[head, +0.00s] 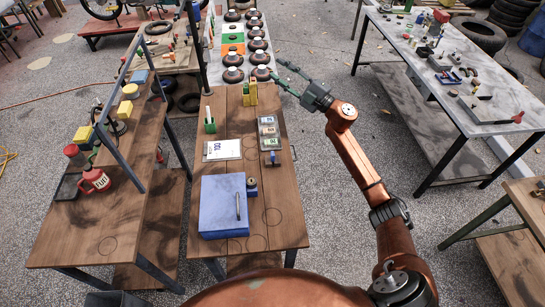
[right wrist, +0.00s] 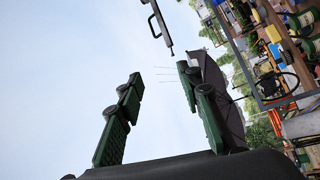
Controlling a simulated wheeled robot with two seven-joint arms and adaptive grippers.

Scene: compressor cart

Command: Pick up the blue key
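A small blue item (head: 274,158), possibly the blue key, stands at the near end of a grey panel with small display boxes (head: 268,133) on the middle wooden table (head: 283,210). It is too small to be sure of its shape. My right gripper (head: 279,72) is beyond and to the right of it, past the table's far right edge. Its two fingers are spread apart with nothing between them; the right wrist view (right wrist: 159,73) shows the same against the sky. My left gripper is not in view.
On the middle table are a blue box (head: 223,218) with a metal rod on it, a white sign (head: 222,150) and yellow blocks (head: 250,94). A shelved bench stands left. A grey-topped table (head: 480,110) stands right, with open floor between.

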